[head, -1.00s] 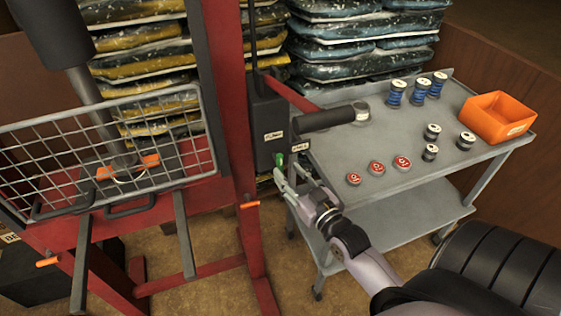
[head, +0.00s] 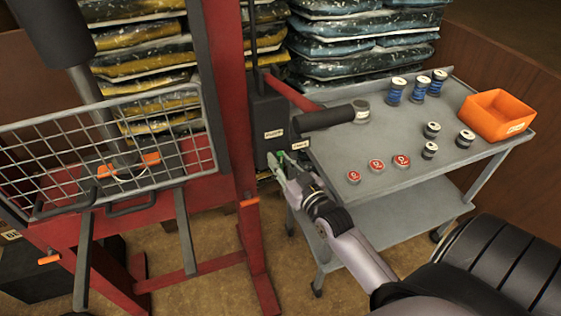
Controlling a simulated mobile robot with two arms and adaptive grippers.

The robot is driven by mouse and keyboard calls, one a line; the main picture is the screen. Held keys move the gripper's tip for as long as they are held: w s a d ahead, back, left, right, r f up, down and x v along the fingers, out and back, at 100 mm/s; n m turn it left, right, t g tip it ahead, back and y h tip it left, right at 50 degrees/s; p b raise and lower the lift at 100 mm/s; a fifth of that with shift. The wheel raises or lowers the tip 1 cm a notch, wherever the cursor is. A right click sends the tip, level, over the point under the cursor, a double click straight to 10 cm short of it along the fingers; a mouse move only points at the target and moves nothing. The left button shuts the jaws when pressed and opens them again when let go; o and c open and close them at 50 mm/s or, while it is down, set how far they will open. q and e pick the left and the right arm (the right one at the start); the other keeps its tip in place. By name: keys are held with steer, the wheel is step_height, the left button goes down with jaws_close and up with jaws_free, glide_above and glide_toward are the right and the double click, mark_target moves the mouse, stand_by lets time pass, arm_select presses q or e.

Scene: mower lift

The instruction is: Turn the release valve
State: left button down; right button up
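The release valve shows as a small green knob (head: 281,155) low on the dark pump box (head: 269,118) fixed to the red frame's right post. My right gripper (head: 284,163) reaches up from the lower right. Its fingers are spread apart at the knob and partly cover it. I cannot tell whether they touch it. My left gripper is not in view.
A grey cart (head: 385,128) stands right of the pump box, with blue spools (head: 419,88), red-topped tins (head: 376,165) and an orange bin (head: 497,115). A black-gripped handle (head: 325,119) sticks out above my gripper. A wire guard (head: 190,148) is at left.

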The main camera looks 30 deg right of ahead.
jaws_close()
